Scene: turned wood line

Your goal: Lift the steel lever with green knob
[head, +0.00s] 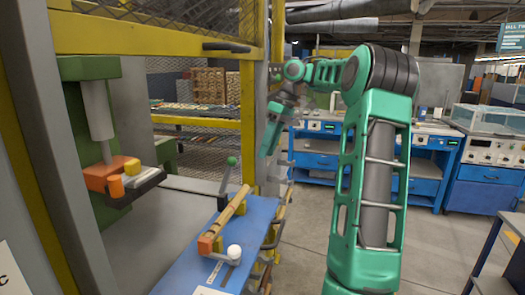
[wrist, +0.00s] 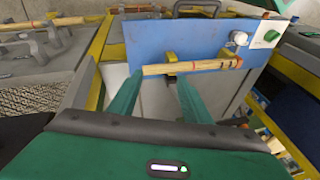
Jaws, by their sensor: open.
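The steel lever with a green knob (head: 232,161) stands upright, slightly tilted, behind the far end of the blue plate (head: 185,273) in the head view. My gripper (head: 266,152) hangs to the right of the knob in that view, apart from it. In the wrist view my gripper (wrist: 160,80) has its two teal fingers apart with nothing between them. A turned wood piece (wrist: 190,68) lies across beyond the fingertips.
The wood piece (head: 235,206) rests on supports, with an orange block (head: 206,244) at its near end. A white knob (head: 234,251) stands beside it. A green press (head: 90,100) with an orange head and a yellow frame (head: 247,100) bound the left. Floor is clear at right.

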